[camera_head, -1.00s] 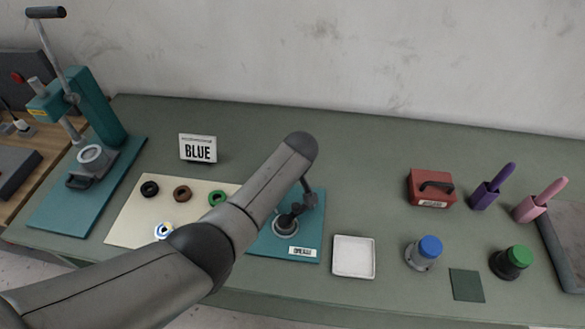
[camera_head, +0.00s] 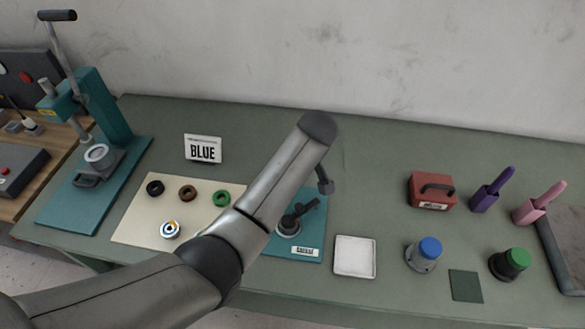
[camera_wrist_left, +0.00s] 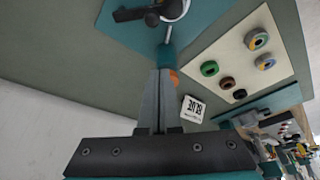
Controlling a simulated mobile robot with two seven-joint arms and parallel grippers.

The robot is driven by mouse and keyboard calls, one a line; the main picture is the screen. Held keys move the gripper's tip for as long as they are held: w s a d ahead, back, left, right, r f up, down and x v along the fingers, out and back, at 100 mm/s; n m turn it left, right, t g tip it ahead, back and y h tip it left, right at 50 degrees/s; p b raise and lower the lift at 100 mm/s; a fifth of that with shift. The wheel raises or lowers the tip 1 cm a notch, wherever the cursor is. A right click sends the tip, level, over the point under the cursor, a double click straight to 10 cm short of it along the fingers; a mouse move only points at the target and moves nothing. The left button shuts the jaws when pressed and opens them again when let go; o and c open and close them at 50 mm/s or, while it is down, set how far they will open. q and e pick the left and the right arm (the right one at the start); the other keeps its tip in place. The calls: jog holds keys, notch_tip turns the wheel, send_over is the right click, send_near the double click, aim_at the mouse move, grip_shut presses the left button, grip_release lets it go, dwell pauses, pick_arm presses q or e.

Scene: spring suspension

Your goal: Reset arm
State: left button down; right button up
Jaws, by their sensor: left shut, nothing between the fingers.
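My left arm comes in from the left in the head view and reaches over the table's middle. Its gripper cannot be made out clearly there. In the left wrist view the left gripper (camera_wrist_left: 160,75) has its fingers together and empty, above the table. The grease fixture (camera_head: 289,226), with a dark handle, stands on a teal mat (camera_head: 280,249) and is partly behind the arm. In the left wrist view the fixture (camera_wrist_left: 152,14) is at the top edge, beyond the fingertips. My right gripper is not in view.
A teal press (camera_head: 105,110) is at left. A white tray (camera_head: 355,257), blue-topped part (camera_head: 427,250), green-topped part (camera_head: 510,263), red box (camera_head: 432,189) and two pen-like tools are at right.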

pick_arm(q)
jog(key=s+a+m+h, duration=0.1)
jog(key=s+a+m, duration=0.25)
jog(key=s, duration=0.55)
jog(key=s+a+r+m+h, duration=0.1)
jog(key=s+a+m, duration=0.25)
jog(key=s, duration=0.55)
jog(key=s+a+m+h, duration=0.1)
jog(key=s+a+m, duration=0.3)
jog(key=s, duration=0.5)
notch_tip(320, 180, down, 32)
jog(key=s+b, duration=0.1)
jog(key=b, duration=1)
jog(key=s+a+f+b, duration=0.1)
jog(key=s+f+b, duration=0.2)
jog(key=s+f, duration=0.2)
jog(key=s+a+f+g+b, duration=0.1)
jog(key=s+f+b, duration=0.2)
jog(key=f, duration=0.8)
jog(key=s+a+f+g+b, duration=0.1)
jog(key=s+f+b, duration=0.3)
jog(key=s+f, duration=0.4)
jog(key=shift+a+f, duration=0.15)
jog(key=shift+f, duration=0.2)
